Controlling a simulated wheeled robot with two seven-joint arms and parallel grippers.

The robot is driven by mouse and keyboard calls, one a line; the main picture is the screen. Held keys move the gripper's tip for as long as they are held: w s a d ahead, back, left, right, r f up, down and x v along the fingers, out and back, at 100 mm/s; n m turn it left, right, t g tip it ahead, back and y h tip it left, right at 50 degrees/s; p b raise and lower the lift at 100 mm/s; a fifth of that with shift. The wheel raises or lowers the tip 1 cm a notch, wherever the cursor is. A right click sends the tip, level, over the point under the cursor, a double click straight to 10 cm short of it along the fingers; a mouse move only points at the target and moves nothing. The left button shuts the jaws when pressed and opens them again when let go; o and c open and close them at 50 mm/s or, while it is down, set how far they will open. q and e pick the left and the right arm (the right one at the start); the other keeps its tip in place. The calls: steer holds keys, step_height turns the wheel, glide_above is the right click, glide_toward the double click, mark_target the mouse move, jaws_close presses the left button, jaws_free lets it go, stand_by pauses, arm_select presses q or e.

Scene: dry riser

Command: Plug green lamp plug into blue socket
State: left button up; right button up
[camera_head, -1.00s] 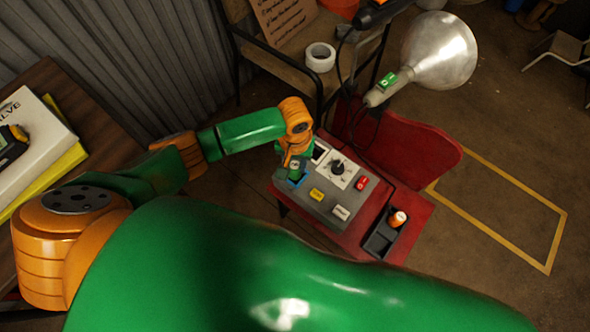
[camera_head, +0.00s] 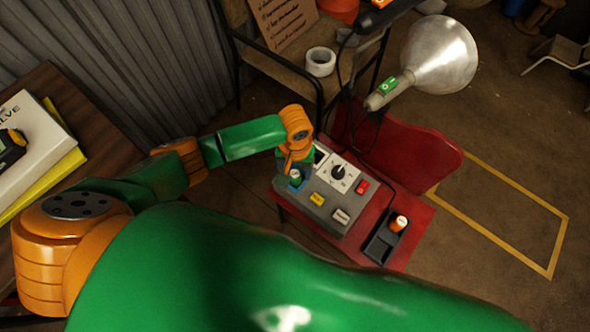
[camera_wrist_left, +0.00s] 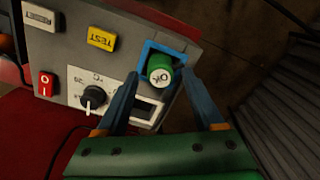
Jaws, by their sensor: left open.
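The green plug (camera_wrist_left: 160,70) stands at the blue-framed socket (camera_wrist_left: 150,47) on the grey control box. In the head view the green plug (camera_head: 295,178) shows just below my left gripper (camera_head: 292,168). In the left wrist view my left gripper (camera_wrist_left: 168,88) is open, its two blue fingers either side of and short of the plug. How deep the plug sits in the socket cannot be told. The lamp (camera_head: 440,52) has a silver shade and a green tag. My right gripper is not in view.
A tape roll (camera_head: 320,62) is behind.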

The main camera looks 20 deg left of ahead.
mark_target(295, 174)
arm_select(q)
step_height(295, 174, up, 11)
steer(key=p, duration=0.3)
steer(key=shift+f, duration=0.15)
